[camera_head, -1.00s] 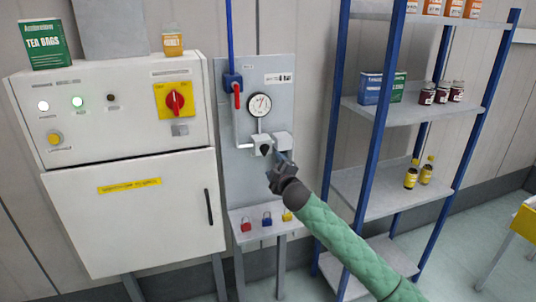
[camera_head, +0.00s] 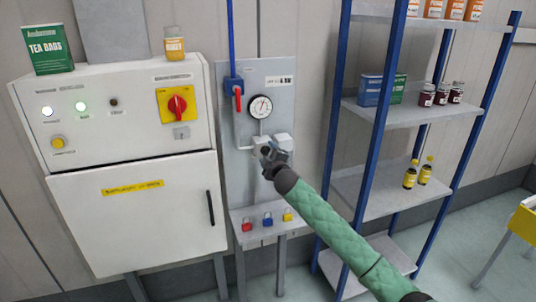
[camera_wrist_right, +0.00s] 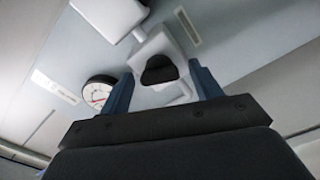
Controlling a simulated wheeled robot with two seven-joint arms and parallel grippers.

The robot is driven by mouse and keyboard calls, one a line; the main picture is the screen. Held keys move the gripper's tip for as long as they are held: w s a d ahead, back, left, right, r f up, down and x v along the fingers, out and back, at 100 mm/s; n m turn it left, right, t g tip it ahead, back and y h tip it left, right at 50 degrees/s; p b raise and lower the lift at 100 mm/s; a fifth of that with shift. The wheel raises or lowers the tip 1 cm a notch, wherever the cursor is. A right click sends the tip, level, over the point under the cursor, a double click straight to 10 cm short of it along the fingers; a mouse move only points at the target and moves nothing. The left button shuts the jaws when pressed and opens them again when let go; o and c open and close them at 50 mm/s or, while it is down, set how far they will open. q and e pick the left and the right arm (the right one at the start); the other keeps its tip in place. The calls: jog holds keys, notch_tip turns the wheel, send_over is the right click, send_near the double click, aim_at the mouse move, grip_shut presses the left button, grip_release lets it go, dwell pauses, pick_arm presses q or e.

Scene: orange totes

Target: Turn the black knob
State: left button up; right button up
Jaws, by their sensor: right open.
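The black knob (camera_wrist_right: 159,70) sits on a white valve block (camera_wrist_right: 160,48) on the grey panel. In the right wrist view it lies between the two fingers of my right gripper (camera_wrist_right: 162,88), which is open. A gap shows on each side, so neither finger visibly touches the knob. In the head view my right gripper (camera_head: 268,152) is in front of the valve block below the gauge (camera_head: 261,106) and hides the knob. My left gripper is not in view.
A red-handled valve (camera_head: 237,97) is on the panel's upper left. Several small padlocks (camera_head: 267,219) sit on the ledge below. A white control cabinet (camera_head: 130,125) stands left. A blue-framed shelf (camera_head: 395,112) with jars and bottles stands close on the right.

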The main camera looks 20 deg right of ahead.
jog(key=c, duration=1)
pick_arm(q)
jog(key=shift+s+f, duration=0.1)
pick_arm(e)
jog(key=shift+m, duration=0.3)
jog(key=shift+f+m+b, duration=0.1)
jog(key=shift+m+b, duration=0.2)
jog(key=shift+b, duration=0.15)
jog(key=shift+m, duration=0.3)
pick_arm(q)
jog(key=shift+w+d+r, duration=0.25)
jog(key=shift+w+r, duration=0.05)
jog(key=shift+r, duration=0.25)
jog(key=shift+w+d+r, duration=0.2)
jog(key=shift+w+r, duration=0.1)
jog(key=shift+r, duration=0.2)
pick_arm(e)
jog(key=o, duration=1)
